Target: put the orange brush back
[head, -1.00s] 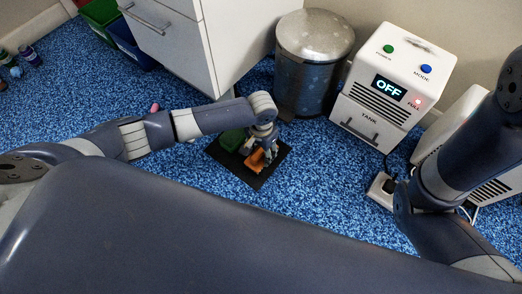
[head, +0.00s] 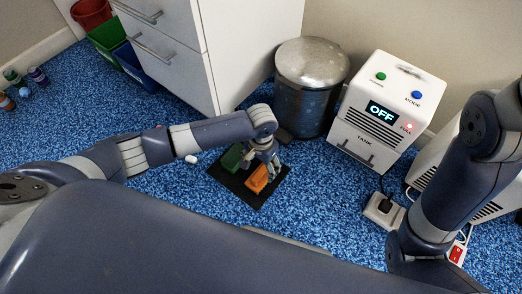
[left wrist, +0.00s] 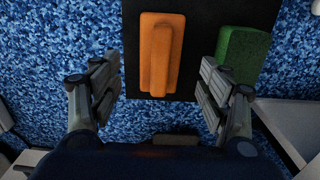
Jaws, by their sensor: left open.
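My left gripper (head: 265,163) is just over the orange brush. Its fingers (left wrist: 157,72) are spread wide, one on each side of the brush, with clear gaps and nothing held. My right arm shows at the right, but its gripper is out of view.
A metal bin (head: 306,98) and a white tank unit reading OFF (head: 385,112) stand behind the mat. A white drawer cabinet (head: 185,60) is at the back left. Floor around the mat is mostly clear.

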